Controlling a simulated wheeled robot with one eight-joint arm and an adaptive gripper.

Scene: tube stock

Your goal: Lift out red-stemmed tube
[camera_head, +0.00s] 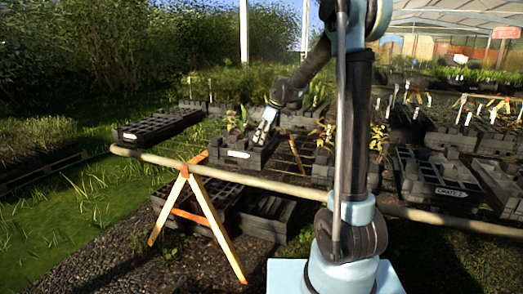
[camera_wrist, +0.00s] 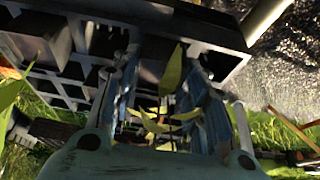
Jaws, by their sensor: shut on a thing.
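My gripper (camera_head: 264,126) reaches down into a black crate (camera_head: 238,154) with a white label on the front rail of the bench. In the wrist view my gripper (camera_wrist: 163,72) has its fingers on either side of a tube plant with yellow-green leaves (camera_wrist: 172,72). The jaws are shut on this tube, whose body is mostly hidden between the fingers and in shade. The crate's open dark cells (camera_wrist: 60,52) show beyond and to the left of the fingers. Whether the tube is still seated in its cell is unclear.
Another black crate (camera_head: 155,128) stands to the left, and a crate with a white label (camera_head: 440,180) to the right. Several crates with plants and white tags fill the bench behind. A wooden trestle (camera_head: 196,200) supports the front rail (camera_head: 285,186). Crates lie beneath.

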